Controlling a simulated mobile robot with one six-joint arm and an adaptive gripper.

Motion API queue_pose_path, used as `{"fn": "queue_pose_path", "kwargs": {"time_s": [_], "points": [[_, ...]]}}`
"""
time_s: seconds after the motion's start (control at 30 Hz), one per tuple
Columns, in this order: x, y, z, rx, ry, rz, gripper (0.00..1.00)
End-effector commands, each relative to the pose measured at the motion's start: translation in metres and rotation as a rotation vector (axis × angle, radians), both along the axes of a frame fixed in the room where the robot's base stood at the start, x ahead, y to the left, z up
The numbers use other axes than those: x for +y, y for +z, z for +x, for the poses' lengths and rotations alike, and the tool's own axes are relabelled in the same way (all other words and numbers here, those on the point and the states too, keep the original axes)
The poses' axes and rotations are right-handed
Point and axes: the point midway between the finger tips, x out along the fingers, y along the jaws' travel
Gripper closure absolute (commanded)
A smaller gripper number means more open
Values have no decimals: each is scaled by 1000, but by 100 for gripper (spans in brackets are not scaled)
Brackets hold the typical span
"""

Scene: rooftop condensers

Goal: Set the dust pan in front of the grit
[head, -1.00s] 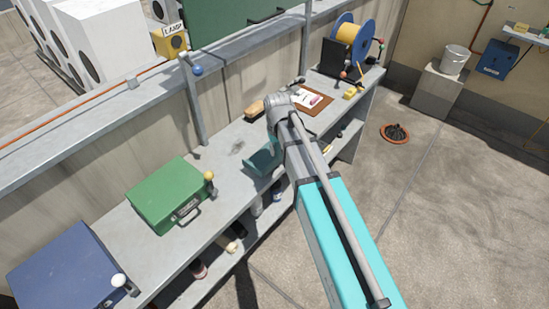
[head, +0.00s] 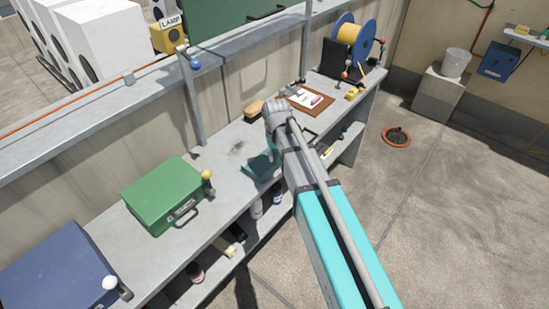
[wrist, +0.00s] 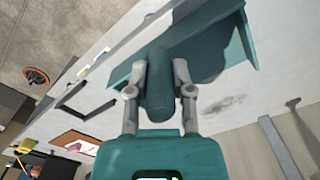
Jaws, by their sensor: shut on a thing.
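The teal dust pan (head: 262,165) is at the bench's front part, partly hidden by my arm in the head view. In the wrist view the dust pan (wrist: 205,47) has its handle between the fingers of my gripper (wrist: 160,78), which is shut on it. The grit (head: 237,149) is a small dark smear on the bench top, just left of and behind the pan in the head view. The grit (wrist: 222,104) also shows beside the pan in the wrist view. I cannot tell whether the pan touches the bench.
A green case (head: 162,194) and a blue case (head: 58,268) stand on the bench at left. A brush (head: 254,109), a clipboard (head: 318,108) and a cable reel (head: 359,42) are farther right. A wall (head: 150,130) closes the back. Bench around the grit is clear.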

Motion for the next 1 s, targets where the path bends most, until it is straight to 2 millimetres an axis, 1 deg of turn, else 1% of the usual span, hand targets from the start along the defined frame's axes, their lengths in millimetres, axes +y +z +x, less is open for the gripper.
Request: {"fn": "queue_pose_path", "kwargs": {"time_s": [0.2,0.37,0.4,0.53,0.57,1.0], "points": [[0,1,0,0,0,0,100],[0,-3,0,0,0,0,100],[0,-2,0,0,0,0,63],[0,-2,0,0,0,0,39],[0,-2,0,0,0,0,36],[0,0,0,0,-1,0,36]]}}
